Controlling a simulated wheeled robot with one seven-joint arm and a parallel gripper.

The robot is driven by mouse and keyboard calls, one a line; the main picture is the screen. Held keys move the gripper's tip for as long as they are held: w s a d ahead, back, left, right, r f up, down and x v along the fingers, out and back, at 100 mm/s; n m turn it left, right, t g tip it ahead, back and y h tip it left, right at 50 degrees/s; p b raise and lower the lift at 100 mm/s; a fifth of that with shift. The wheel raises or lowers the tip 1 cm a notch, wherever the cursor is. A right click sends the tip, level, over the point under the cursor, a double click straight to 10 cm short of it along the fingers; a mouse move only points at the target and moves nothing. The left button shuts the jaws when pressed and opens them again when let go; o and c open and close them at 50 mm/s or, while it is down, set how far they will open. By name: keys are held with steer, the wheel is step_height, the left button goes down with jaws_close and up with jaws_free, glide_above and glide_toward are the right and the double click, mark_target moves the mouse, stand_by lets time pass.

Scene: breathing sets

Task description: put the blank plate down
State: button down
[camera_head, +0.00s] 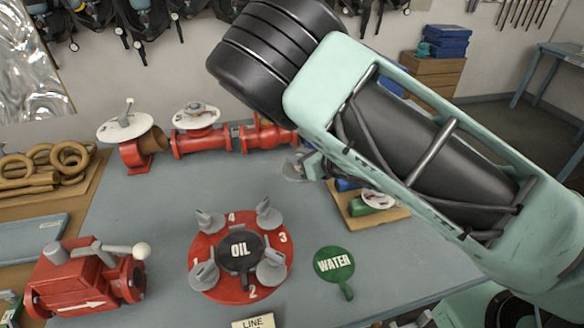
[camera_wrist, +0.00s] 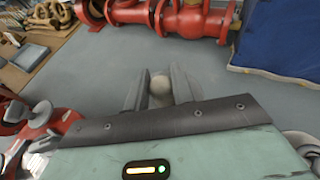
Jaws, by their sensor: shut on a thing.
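My gripper (camera_wrist: 160,90) is shut, with a pale rounded piece (camera_wrist: 160,88) between its two grey fingers. I take this to be the blank plate; only a small part shows, and any lettering or handle is hidden. In the head view my gripper (camera_head: 298,168) is mostly hidden behind my wrist, above the far middle of the grey table (camera_head: 120,215). The held piece cannot be made out clearly there. In the wrist view, bare table shows around the fingers. I cannot tell whether the plate touches the table.
A red numbered disc (camera_head: 206,283) with several grey clamps carries the black OIL plate (camera_head: 240,250). The green WATER plate (camera_head: 334,264) lies to its right. Red valves (camera_head: 205,142) line the back; a red lever valve (camera_head: 80,282) stands at front left. Bare table lies left of the disc.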

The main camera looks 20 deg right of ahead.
mark_target(297, 170)
steer(key=f, duration=0.1)
steer(key=f+p, duration=0.1)
steer(key=f, duration=0.3)
steer(key=shift+w+a+p, duration=0.2)
steer(key=shift+w+p, duration=0.2)
step_height(297, 170, down, 4)
steer(key=shift+f+p, duration=0.25)
steer(key=shift+p, duration=0.55)
steer(key=shift+f, duration=0.2)
steer(key=shift+f+b, duration=0.2)
steer(key=shift+b, duration=0.1)
steer(key=c, duration=1.2)
jaws_free()
steer(key=shift+r, duration=0.15)
